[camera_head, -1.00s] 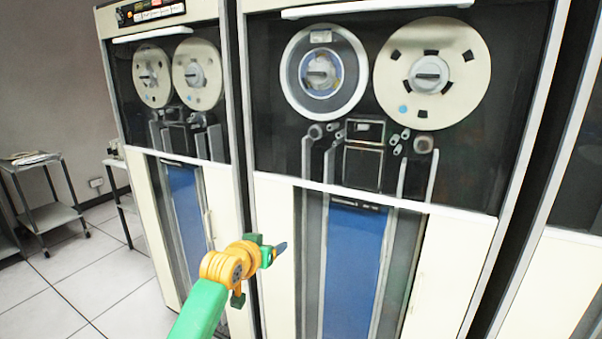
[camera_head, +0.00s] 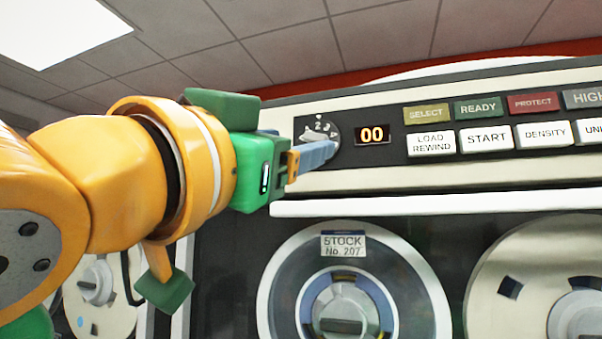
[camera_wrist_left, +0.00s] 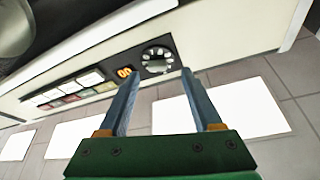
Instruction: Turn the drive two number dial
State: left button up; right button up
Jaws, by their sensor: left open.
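The number dial (camera_head: 322,130) is a small round dark dial with white digits and a pale knob, on the top panel of a tape drive. It also shows in the left wrist view (camera_wrist_left: 158,58), ahead of the fingers. An orange "00" display (camera_head: 372,134) is just right of it. My left gripper (camera_head: 318,155) is at the dial's lower left in the head view and hides part of it. In the left wrist view its two blue fingers (camera_wrist_left: 158,90) are apart with nothing between them. Whether a finger touches the dial I cannot tell. My right gripper is not in view.
Buttons lie right of the display, including START (camera_head: 486,138) and LOAD REWIND (camera_head: 431,143). A pale ledge (camera_head: 420,203) runs below the panel. Tape reels (camera_head: 345,290) sit lower down behind the front.

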aim_at(313, 136)
pick_arm(q)
jog(key=shift+w+d+r+p, duration=0.25)
jog(key=shift+d+r+p, duration=0.2)
jog(key=shift+d+r, duration=0.1)
jog(key=shift+w+d+r+p, duration=0.2)
jog(key=shift+d+r+p, duration=0.25)
jog(key=shift+d+r, duration=0.1)
jog(key=shift+w+f, duration=0.2)
jog(key=shift+w, duration=0.6)
jog(key=shift+w+a+f, duration=0.1)
jog(key=shift+w+f, duration=0.05)
jog(key=shift+w, duration=0.2)
jog(key=shift+a, duration=0.1)
jog(key=shift+c, duration=0.4)
jog(key=shift+s, duration=0.2)
grip_shut()
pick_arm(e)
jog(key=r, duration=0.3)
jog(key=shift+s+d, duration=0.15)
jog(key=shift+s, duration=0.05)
pick_arm(q)
jog(key=shift+m, duration=0.3)
